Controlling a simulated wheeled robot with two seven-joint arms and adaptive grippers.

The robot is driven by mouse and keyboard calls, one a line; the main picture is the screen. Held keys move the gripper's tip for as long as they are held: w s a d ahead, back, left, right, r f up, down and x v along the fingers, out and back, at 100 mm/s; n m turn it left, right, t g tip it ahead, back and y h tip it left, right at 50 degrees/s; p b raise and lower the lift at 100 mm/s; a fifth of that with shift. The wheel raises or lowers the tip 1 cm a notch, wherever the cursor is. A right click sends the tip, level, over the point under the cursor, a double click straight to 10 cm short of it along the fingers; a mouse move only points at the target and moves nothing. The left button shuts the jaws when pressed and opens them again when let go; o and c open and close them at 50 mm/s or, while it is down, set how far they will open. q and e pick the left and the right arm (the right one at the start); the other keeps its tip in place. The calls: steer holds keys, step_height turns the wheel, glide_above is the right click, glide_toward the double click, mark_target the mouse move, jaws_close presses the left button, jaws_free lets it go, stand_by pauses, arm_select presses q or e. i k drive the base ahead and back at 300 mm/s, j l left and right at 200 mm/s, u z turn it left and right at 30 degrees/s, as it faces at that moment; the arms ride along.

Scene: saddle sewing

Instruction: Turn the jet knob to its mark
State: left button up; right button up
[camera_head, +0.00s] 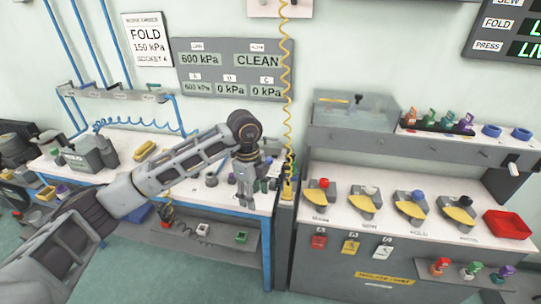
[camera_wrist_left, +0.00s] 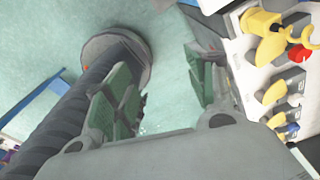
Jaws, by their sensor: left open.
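I cannot make out which knob is the jet knob; no label reading jet is legible. On the right bench stands a row of valves with yellow plates, with a red knob (camera_head: 323,183), a white knob (camera_head: 370,190), a blue knob (camera_head: 417,195) and a black knob (camera_head: 465,199). The red knob also shows at the right edge of the left wrist view (camera_wrist_left: 299,53). My left gripper (camera_head: 245,197) points down by the right end of the left bench, left of these knobs. Its green-padded fingers (camera_wrist_left: 166,95) are apart with nothing between them. My right gripper is out of view.
A yellow coiled hose (camera_head: 285,100) hangs to a yellow tool (camera_head: 287,188) on a grey post (camera_head: 285,235) between the benches. A red tray (camera_head: 507,224) sits at the right bench's end. A grey machine (camera_head: 92,152) stands on the left bench.

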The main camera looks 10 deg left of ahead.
mark_target(269, 160)
steer(key=i, duration=1.15)
